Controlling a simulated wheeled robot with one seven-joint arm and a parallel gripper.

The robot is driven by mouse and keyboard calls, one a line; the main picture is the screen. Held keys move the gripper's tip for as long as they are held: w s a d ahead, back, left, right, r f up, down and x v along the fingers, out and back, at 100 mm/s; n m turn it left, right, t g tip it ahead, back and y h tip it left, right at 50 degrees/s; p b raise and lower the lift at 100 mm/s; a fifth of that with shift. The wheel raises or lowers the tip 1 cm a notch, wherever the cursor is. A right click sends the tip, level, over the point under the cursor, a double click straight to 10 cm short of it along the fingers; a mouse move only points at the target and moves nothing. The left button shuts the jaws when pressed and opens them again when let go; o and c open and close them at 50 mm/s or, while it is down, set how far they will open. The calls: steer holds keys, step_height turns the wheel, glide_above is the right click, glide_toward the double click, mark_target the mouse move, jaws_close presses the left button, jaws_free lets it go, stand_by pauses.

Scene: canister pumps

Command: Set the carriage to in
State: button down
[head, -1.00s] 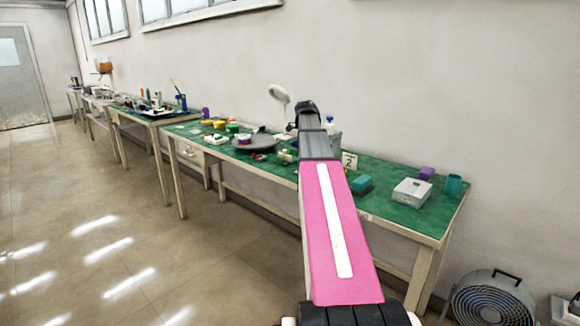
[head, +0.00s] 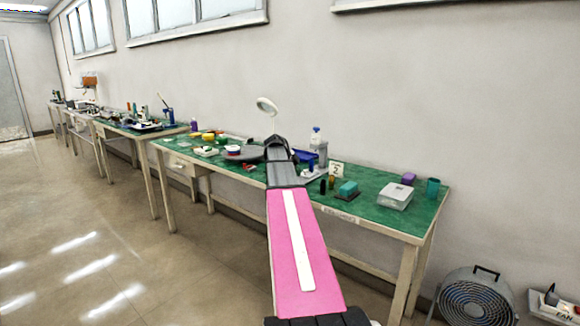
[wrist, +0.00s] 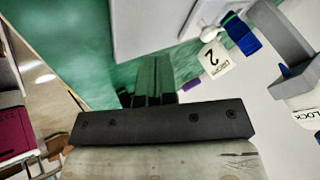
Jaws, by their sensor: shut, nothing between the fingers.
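My gripper (head: 277,143) is at the far end of my pink arm, over the green bench. In the wrist view its dark fingers (wrist: 153,82) are together and hold nothing. A white tag marked 2 (wrist: 215,60) is ahead and to the right of the fingers, beside a blue part (wrist: 241,35). A grey bracket (wrist: 285,50) and a white piece lettered LOCK (wrist: 303,118) are at the right edge.
The green bench (head: 385,217) runs along the wall. A teal block (head: 348,188), a white box (head: 395,196), a purple block (head: 408,178) and a teal cup (head: 432,188) stand at its right. A magnifier lamp (head: 266,105) rises behind my gripper. A fan (head: 475,297) is on the floor.

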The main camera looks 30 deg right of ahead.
mark_target(310, 172)
steer(key=shift+x, duration=0.95)
steer(key=shift+w+d+r, duration=0.2)
steer(key=shift+w+d, duration=0.7)
steer(key=shift+d, duration=0.1)
steer(key=shift+w+d, duration=0.3)
steer(key=shift+d, duration=0.2)
steer(key=d, duration=0.1)
steer(key=w+d, duration=0.1)
steer(key=d, duration=0.1)
steer(key=shift+w+d, duration=0.35)
steer(key=shift+d, duration=0.05)
